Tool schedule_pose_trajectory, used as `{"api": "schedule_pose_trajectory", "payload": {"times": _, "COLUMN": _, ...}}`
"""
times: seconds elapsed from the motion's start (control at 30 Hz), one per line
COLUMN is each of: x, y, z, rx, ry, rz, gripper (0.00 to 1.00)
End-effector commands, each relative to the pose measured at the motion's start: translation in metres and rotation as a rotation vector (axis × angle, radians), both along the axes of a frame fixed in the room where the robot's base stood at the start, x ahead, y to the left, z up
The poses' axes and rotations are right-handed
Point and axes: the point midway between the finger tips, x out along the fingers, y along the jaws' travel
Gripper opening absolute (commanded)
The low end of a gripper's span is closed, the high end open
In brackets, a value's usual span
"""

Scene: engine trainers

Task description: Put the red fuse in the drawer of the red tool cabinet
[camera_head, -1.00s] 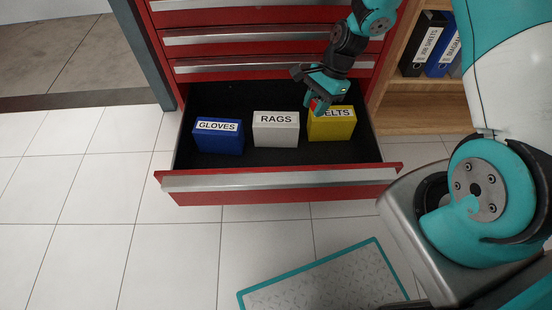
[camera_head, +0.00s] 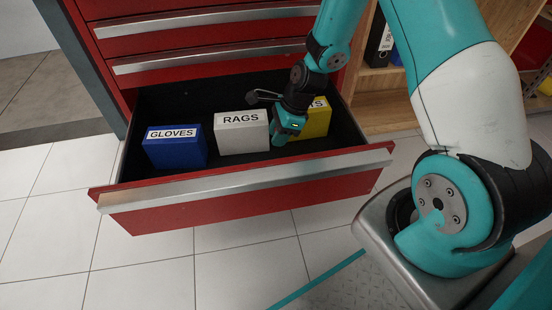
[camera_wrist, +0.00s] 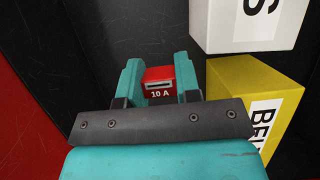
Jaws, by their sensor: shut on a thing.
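The red tool cabinet (camera_head: 85,9) has its bottom drawer (camera_head: 240,187) pulled open, with a dark lining inside. My gripper (camera_head: 285,138) is over the right part of the drawer, in front of the yellow box and right of the white box. In the wrist view, the red fuse (camera_wrist: 159,82), marked 10 A, sits between the two teal fingers of my gripper (camera_wrist: 160,84), which are shut on it. Dark drawer lining lies behind the fuse; I cannot tell whether the fuse touches it. The fuse is hidden in the head view.
Inside the drawer stand a blue GLOVES box (camera_head: 176,149), a white RAGS box (camera_head: 243,135) and a yellow box (camera_head: 319,122), partly hidden by my gripper. A wooden shelf (camera_head: 395,78) with binders stands to the right. The drawer floor in front of the boxes is clear.

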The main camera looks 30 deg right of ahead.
Motion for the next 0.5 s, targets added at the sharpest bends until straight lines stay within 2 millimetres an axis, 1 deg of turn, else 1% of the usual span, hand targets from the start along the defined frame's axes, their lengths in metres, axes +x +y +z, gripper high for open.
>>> {"api": "schedule_pose_trajectory", "payload": {"times": 0.03, "x": 0.000, "y": 0.000, "z": -0.016, "rx": 0.001, "ry": 0.002, "rz": 0.000, "gripper": 0.05}}
{"api": "schedule_pose_trajectory", "payload": {"times": 0.1, "x": 0.000, "y": 0.000, "z": -0.026, "rx": 0.000, "ry": 0.001, "rz": -0.001, "gripper": 0.05}}
{"api": "schedule_pose_trajectory", "payload": {"times": 0.33, "x": 0.000, "y": 0.000, "z": -0.042, "rx": 0.000, "ry": 0.001, "rz": 0.000, "gripper": 0.05}}
{"api": "schedule_pose_trajectory", "payload": {"times": 0.5, "x": 0.000, "y": 0.000, "z": -0.069, "rx": 0.000, "ry": 0.001, "rz": 0.001, "gripper": 0.05}}
